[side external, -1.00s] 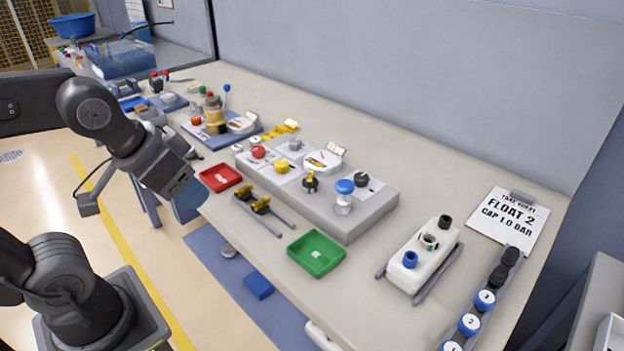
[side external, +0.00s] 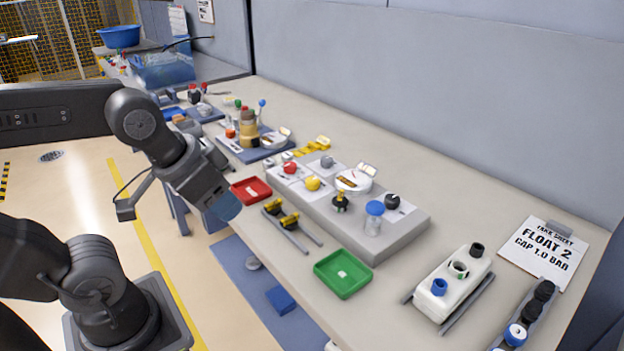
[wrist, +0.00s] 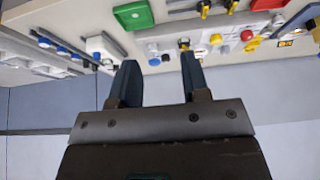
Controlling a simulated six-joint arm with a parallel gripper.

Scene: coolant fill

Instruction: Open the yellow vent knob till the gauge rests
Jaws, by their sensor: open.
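The yellow vent knob (side external: 313,183) stands on the grey panel block (side external: 408,236), in front of a grey knob and next to a red knob. It also shows in the wrist view (wrist: 215,38), upside down beyond my fingers. A round white gauge (side external: 353,181) sits to the right of the yellow knob; its needle is too small to read. My gripper (side external: 228,208) hangs to the left of the block, near the red tray and well apart from the knob. In the wrist view its two fingers (wrist: 159,66) are spread with nothing between them.
A red tray (side external: 251,190) and a green tray (side external: 343,274) lie at the table's front. A white bottle block (side external: 453,285) stands to the right.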

